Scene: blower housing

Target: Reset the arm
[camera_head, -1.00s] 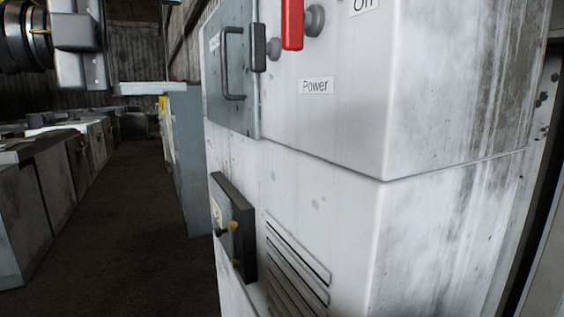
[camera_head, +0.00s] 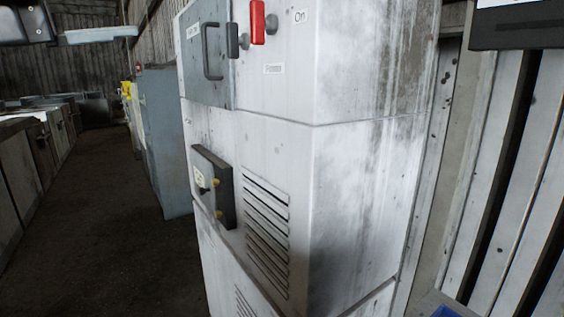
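A white, stained cabinet (camera_head: 365,150) fills the middle. A grey door (camera_head: 190,70) with a dark handle (camera_head: 209,55) is to the left. Part of my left gripper (camera_head: 40,22) shows at the top left edge, cut off by the frame and apart from the cabinet. A pale bar (camera_head: 118,35) beside it may be a finger; its opening is unclear. My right gripper is not identifiable.
A blue-grey cabinet (camera_head: 165,140) stands behind. The floor (camera_head: 100,220) at left is clear. A dark-edged panel (camera_head: 520,32) of unclear kind is at the top right.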

